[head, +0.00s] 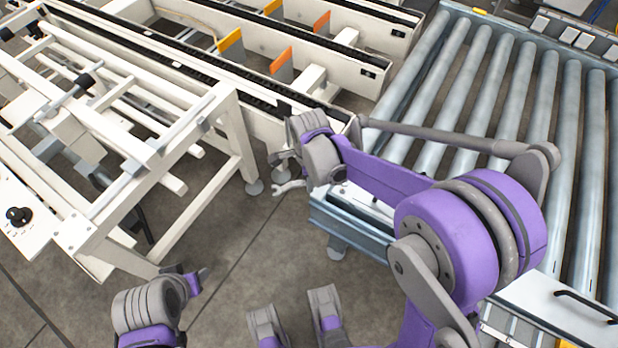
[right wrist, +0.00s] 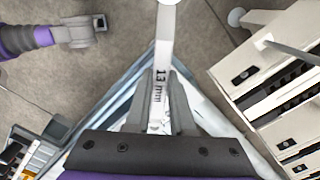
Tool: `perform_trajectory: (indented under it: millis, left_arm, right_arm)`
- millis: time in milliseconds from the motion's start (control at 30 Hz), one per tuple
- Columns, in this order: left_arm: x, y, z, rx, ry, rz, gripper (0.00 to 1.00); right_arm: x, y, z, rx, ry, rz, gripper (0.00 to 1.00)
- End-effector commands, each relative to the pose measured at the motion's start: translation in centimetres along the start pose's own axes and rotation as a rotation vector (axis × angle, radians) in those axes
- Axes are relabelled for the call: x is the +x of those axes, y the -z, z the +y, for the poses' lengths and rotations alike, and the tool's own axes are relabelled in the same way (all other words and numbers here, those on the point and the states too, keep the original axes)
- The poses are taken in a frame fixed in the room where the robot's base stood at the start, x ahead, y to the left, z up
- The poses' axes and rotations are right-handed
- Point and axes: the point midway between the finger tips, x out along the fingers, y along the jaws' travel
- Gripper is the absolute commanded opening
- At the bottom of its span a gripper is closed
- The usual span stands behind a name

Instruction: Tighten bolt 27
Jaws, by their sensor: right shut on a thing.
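My right gripper (head: 284,160) is shut on a grey open-ended wrench (head: 290,187), held above the floor near the corner of the roller conveyor. In the right wrist view, the wrench (right wrist: 161,85) runs straight out between the fingers of the right gripper (right wrist: 163,100) and is marked "13 mm". Its far end runs out of the top of that picture. My left gripper (head: 203,278) is low at the left in the head view, away from the wrench and seemingly empty. Whether its jaws are open is unclear. I cannot pick out bolt 27 in either view.
A roller conveyor (head: 480,85) fills the right side. A cream conveyor frame (head: 215,75) with orange plates runs across the back. A white steel stand (head: 190,120) is at the left, with a knob panel (head: 22,216). Bare floor (head: 235,235) lies between them.

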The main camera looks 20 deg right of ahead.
Motion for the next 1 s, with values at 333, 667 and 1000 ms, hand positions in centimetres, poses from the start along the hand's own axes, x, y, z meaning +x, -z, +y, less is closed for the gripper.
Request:
perform_trajectory:
  millis: [333, 667, 1000]
  left_arm:
    - [2.6, -1.0, 0.0, 0.0, 0.0, -0.01, 0.5]
    - [2.4, -0.9, 0.0, 0.0, 0.0, -0.009, 0.5]
    - [2.0, -0.8, 0.0, 0.0, 0.0, -0.008, 0.5]
  right_arm:
    - [3.5, 0.2, 1.5, -0.137, 0.0, 0.0, 0.0]
    - [3.4, 1.9, 5.7, -0.602, 0.001, 0.0, 0.0]
    - [3.4, 4.7, 8.3, -0.995, 0.001, 0.001, 0.0]
